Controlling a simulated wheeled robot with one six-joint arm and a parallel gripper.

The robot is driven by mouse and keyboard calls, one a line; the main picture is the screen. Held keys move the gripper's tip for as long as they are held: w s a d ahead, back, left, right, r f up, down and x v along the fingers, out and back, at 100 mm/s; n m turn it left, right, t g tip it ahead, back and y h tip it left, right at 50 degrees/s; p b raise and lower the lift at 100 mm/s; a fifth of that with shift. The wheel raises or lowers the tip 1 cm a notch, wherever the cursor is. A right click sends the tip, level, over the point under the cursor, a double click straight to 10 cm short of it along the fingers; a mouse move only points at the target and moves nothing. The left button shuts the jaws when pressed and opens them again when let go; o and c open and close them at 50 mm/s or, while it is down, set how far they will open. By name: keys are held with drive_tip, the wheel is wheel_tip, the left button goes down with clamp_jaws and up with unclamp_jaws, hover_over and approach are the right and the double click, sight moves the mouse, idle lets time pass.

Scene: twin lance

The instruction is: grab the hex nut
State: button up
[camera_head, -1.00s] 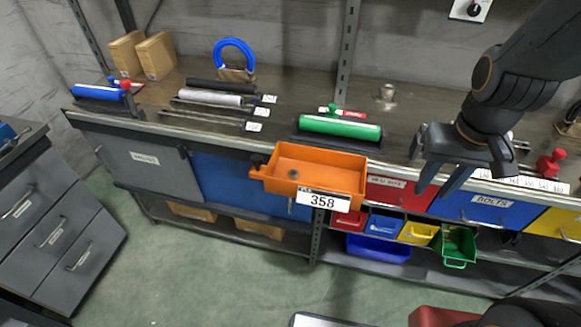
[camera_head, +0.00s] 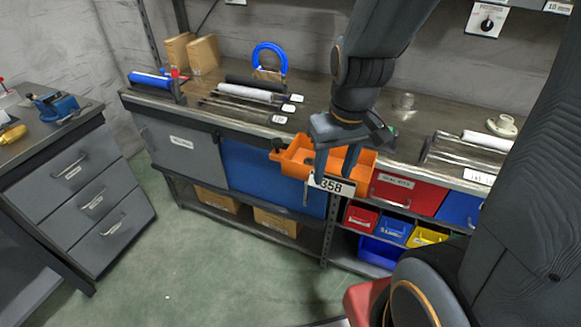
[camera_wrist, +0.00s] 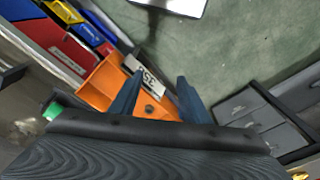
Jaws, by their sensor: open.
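The hex nut shows in the wrist view as a small dark grey nut (camera_wrist: 149,109) lying in the orange bin (camera_wrist: 103,80), between my two fingers in the picture. In the head view the orange bin (camera_head: 296,165) juts out from the bench's front edge with a 358 label on it, and I cannot make out the nut there. My gripper (camera_head: 335,172) is open, pointing down over the bin, and it also shows in the wrist view (camera_wrist: 159,82). It appears empty. The height of its fingertips above the nut is hard to tell.
Rollers and rods (camera_head: 245,93) lie on the bench left of the bin. A blue ring (camera_head: 270,48) stands behind them. A red drawer (camera_head: 405,190) and small coloured bins (camera_head: 393,232) are at the right. A grey drawer cabinet (camera_head: 90,200) stands at far left. Green floor is open in front.

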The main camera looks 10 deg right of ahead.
sight(310, 160)
drive_tip(key=w+d+f+n+t+y+b, duration=0.1)
drive_tip(key=w+d+f+n+y+b, duration=0.1)
drive_tip(key=w+n, duration=0.4)
drive_tip(key=w+d+f+n+y+b, duration=0.1)
drive_tip(key=w+n+b, duration=0.25)
drive_tip(key=w, duration=0.45)
drive_tip(key=shift+a+p+x, duration=0.1)
drive_tip(key=shift+p+x, duration=0.55)
drive_tip(key=shift+x, duration=1.2)
drive_tip(key=shift+a+p+x, duration=0.15)
drive_tip(key=shift+p+x, duration=0.5)
drive_tip(key=shift+x, duration=1.2)
drive_tip(key=shift+w+r, duration=0.15)
drive_tip(key=shift+w, duration=0.05)
drive_tip(key=shift+c, duration=0.4)
clamp_jaws()
